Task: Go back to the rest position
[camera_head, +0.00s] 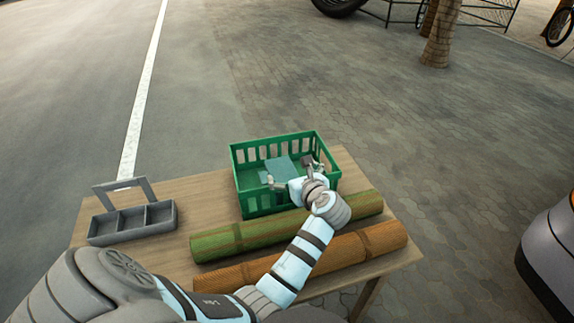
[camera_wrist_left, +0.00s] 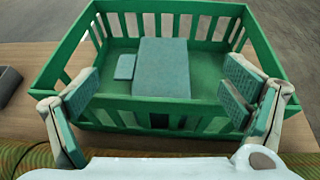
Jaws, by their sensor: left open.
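My left gripper (camera_head: 290,172) is open over the near side of the green crate (camera_head: 238,190) on the table. In the left wrist view its two fingers (camera_wrist_left: 158,95) are spread wide at the left and right, with nothing held between them. The crate (camera_wrist_left: 195,117) fills most of that view. Inside it lie a larger teal block (camera_wrist_left: 161,68) and a small teal piece (camera_wrist_left: 125,67) to its left. The larger block also shows in the head view (camera_head: 281,167). My right gripper is not in view.
A green roll (camera_head: 240,237) and an orange-brown roll (camera_head: 350,247) lie across the wooden table (camera_head: 195,190) in front of the crate, under my left arm. A grey three-compartment tray with a raised handle (camera_head: 133,222) stands at the left. Open pavement lies behind.

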